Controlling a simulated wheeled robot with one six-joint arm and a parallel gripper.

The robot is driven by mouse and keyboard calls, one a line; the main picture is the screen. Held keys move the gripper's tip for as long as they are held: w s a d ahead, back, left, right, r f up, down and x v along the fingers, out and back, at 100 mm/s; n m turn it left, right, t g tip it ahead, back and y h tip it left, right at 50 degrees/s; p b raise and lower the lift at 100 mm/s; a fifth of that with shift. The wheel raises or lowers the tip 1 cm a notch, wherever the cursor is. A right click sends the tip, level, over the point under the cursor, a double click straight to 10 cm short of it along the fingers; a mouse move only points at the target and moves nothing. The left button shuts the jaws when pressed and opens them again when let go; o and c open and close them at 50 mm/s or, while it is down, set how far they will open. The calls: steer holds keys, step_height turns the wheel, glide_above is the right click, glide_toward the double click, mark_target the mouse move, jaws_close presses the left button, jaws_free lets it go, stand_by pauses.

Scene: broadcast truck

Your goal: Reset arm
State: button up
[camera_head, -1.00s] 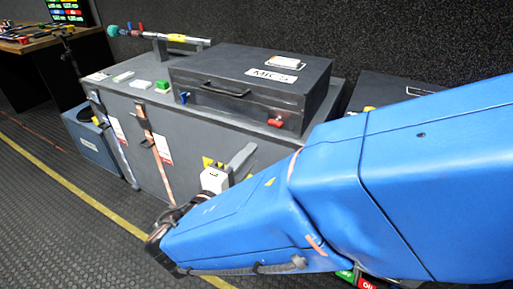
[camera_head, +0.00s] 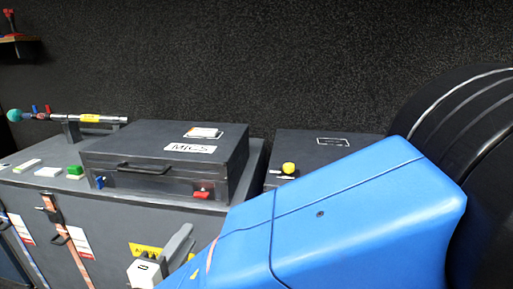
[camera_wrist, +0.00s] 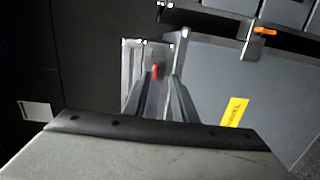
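My blue arm (camera_head: 340,225) reaches in from the right in the head view. My gripper (camera_head: 183,238), with its pale wrist part, shows at the bottom, in front of the large grey case's front face. In the wrist view two grey fingers of my gripper (camera_wrist: 155,62) stand apart. A small red-orange piece shows between them. I see nothing clearly held, though the view is dim. The wrist end of the arm is cut off by the bottom edge of the head view.
The large grey case (camera_head: 110,222) carries a smaller case marked MICS (camera_head: 165,150). Another dark case with a yellow knob (camera_head: 288,168) stands to its right. A black ribbed round thing (camera_head: 450,130) is at far right. A dark wall (camera_head: 260,60) stands behind.

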steer(key=w+d+f+m+g+h, duration=0.1)
steer(key=w+d+m+g+h, duration=0.3)
steer(key=d, duration=1)
steer(key=w+d+f+m+g+h, duration=0.15)
steer(key=w+d+g, duration=0.35)
steer(key=d, duration=0.9)
steer(key=s+d+f+m+g+y, duration=0.1)
steer(key=s+d+m+g, duration=0.25)
steer(key=d, duration=0.85)
steer(key=s+d+f+m+y, duration=0.1)
steer(key=s+d+m+y, duration=0.6)
steer(key=s, duration=0.3)
steer(key=shift+s+d+f, duration=0.15)
steer(key=shift+d+f, duration=0.05)
steer(key=shift+d, duration=0.7)
steer(key=shift+a, duration=0.1)
